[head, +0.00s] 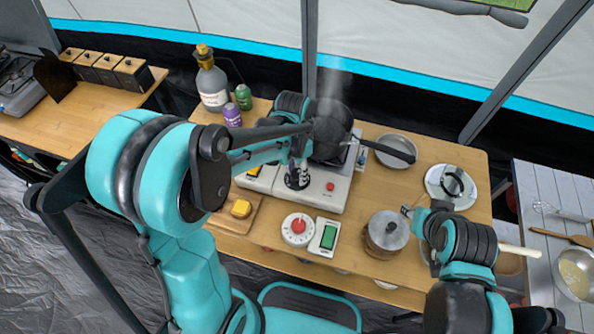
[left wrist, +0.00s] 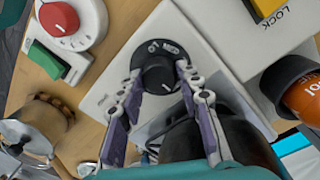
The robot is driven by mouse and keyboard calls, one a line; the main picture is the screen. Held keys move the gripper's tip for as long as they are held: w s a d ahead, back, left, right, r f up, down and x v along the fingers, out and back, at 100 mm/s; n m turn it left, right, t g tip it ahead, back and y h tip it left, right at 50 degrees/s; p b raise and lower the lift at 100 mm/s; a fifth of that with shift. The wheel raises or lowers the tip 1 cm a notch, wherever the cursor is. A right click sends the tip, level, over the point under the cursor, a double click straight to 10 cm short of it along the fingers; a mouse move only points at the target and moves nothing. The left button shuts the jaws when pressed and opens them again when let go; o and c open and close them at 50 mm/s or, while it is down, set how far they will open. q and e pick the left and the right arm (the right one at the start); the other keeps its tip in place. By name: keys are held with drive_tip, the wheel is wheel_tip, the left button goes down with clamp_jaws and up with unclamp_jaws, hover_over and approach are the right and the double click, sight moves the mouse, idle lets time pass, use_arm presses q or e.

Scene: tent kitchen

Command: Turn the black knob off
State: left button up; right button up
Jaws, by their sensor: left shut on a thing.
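The black knob (left wrist: 158,78) is on the front of a white stove (head: 325,200), and white marks show on the dark ring around it. In the left wrist view, the two fingers of my left gripper (left wrist: 160,70) are on either side of the knob and closed on it. In the head view my left gripper (head: 297,175) comes down onto the stove's front and partly hides the knob. My right gripper (head: 418,209) is near the lidded pot at the right; its fingers are too small to read.
A dark pot (head: 332,128) with steam above it is on the stove. A grey pan (head: 394,148) and a white plate (head: 436,174) are at the right.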

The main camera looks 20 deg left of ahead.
sight(296, 172)
idle(0.5)
use_arm(q)
drive_tip(key=o, duration=1.2)
drive_tip(key=shift+c, duration=0.2)
drive_tip(key=shift+r, duration=0.1)
wheel_tip(296, 172, up, 12)
drive_tip(key=shift+w+a, duration=0.2)
drive_tip(key=shift+a, duration=0.1)
drive_tip(key=s+a+n+t, duration=0.4)
drive_tip(key=s+n+t, duration=0.3)
drive_tip(key=s, duration=0.3)
drive_tip(key=shift+s+f, duration=0.35)
drive_tip(key=shift+s, duration=0.05)
